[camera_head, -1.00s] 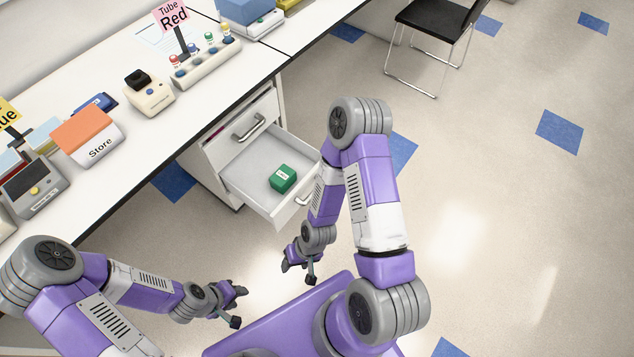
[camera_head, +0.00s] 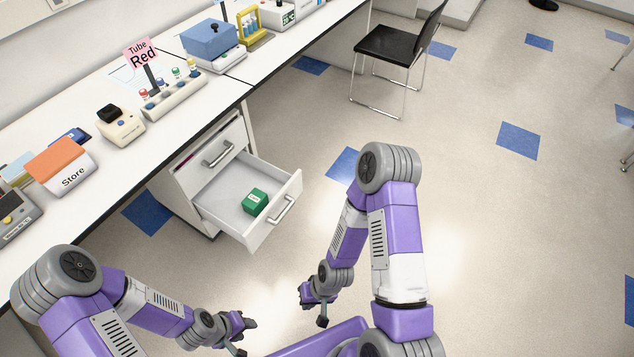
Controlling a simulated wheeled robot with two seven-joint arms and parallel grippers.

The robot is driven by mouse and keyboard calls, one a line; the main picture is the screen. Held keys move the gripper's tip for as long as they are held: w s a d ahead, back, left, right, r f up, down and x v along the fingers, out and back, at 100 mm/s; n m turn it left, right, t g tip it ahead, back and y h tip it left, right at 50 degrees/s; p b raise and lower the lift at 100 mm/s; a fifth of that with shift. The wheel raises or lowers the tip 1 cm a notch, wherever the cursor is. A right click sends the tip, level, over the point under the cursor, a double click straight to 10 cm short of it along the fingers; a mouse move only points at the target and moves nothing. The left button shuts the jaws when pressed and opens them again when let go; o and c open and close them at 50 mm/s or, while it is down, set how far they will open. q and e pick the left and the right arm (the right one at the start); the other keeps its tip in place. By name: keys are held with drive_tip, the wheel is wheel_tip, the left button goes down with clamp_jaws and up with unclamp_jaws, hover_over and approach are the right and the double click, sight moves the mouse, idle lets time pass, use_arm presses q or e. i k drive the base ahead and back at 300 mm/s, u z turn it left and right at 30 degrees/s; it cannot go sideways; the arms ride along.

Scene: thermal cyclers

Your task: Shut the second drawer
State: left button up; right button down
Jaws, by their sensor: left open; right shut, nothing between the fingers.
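The second drawer (camera_head: 225,216) of the white cabinet under the bench stands pulled out. Its front has a metal handle (camera_head: 283,211), and a green box (camera_head: 255,202) lies inside. The top drawer (camera_head: 210,147) above it looks closed or nearly so. My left gripper (camera_head: 244,337) is open and empty at the bottom of the view, in front of and below the drawer. My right gripper (camera_head: 313,308) is shut and empty, in front of the drawer and apart from its handle.
The white bench (camera_head: 133,165) carries a tube rack (camera_head: 173,96), an orange-lidded Store box (camera_head: 61,165), a small cream device (camera_head: 120,126) and a blue-topped device (camera_head: 210,44). A black chair (camera_head: 392,45) stands at the back right. The floor right of the drawer is clear.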

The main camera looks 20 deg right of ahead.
sight(219, 201)
drive_tip(key=z, duration=0.2)
drive_tip(key=i, duration=1)
drive_tip(key=u, duration=0.6)
